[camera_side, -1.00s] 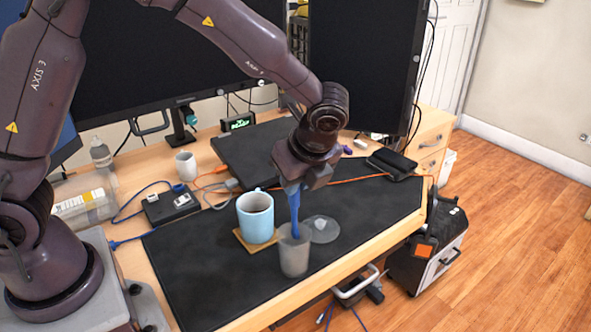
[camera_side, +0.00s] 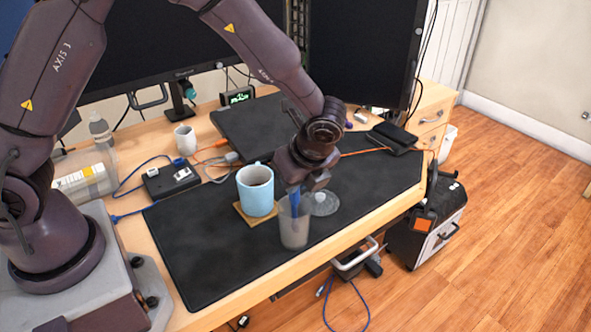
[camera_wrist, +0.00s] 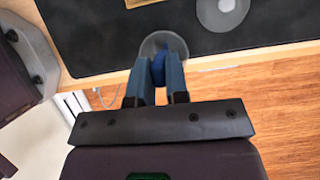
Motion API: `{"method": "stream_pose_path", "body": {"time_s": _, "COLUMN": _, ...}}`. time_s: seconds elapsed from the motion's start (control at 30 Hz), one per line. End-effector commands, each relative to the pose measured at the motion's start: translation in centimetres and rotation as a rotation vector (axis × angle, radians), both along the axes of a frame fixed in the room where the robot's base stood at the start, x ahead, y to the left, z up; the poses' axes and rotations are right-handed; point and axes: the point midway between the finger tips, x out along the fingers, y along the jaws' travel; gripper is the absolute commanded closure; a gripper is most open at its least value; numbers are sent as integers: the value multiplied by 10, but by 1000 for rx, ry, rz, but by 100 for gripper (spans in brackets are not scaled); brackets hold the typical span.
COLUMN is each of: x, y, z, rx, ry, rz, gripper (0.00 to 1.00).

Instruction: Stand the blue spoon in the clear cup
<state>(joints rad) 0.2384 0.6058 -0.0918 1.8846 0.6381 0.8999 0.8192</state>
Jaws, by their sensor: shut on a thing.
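The clear cup (camera_side: 294,228) stands upright on the dark desk mat, right of the blue mug. The blue spoon (camera_side: 294,203) points down into the cup's mouth, its lower part inside the cup. My gripper (camera_side: 295,188) is just above the cup's rim, shut on the spoon's upper end. In the wrist view the spoon (camera_wrist: 159,66) sits between the fingers of my gripper (camera_wrist: 158,84), over the round opening of the cup (camera_wrist: 152,45). I cannot tell whether the spoon's lower end touches the cup's bottom.
The light blue mug (camera_side: 256,191) stands on a wooden coaster (camera_side: 243,221) left of the cup. A clear round lid with a knob (camera_side: 326,204) lies on the mat (camera_side: 200,262) behind the cup. The desk's front edge is close to the cup.

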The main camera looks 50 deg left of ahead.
Motion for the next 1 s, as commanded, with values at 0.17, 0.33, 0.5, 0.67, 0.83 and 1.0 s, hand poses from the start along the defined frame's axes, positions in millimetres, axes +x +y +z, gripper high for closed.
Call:
{"method": "stream_pose_path", "body": {"time_s": 0.17, "x": 0, "y": 0, "z": -11, "rx": 1, "ry": 1, "rz": 0, "gripper": 100}}
{"method": "stream_pose_path", "body": {"time_s": 0.33, "x": 0, "y": 0, "z": -15, "rx": 0, "ry": 0, "rz": 0, "gripper": 74}}
{"method": "stream_pose_path", "body": {"time_s": 0.5, "x": 0, "y": 0, "z": -15, "rx": 0, "ry": 0, "rz": 0, "gripper": 55}}
{"method": "stream_pose_path", "body": {"time_s": 0.67, "x": 0, "y": 0, "z": -15, "rx": 0, "ry": 0, "rz": 0, "gripper": 44}}
{"method": "stream_pose_path", "body": {"time_s": 0.83, "x": 0, "y": 0, "z": -15, "rx": 0, "ry": 0, "rz": 0, "gripper": 30}}
{"method": "stream_pose_path", "body": {"time_s": 1.0, "x": 0, "y": 0, "z": -15, "rx": 0, "ry": 0, "rz": 0, "gripper": 30}}
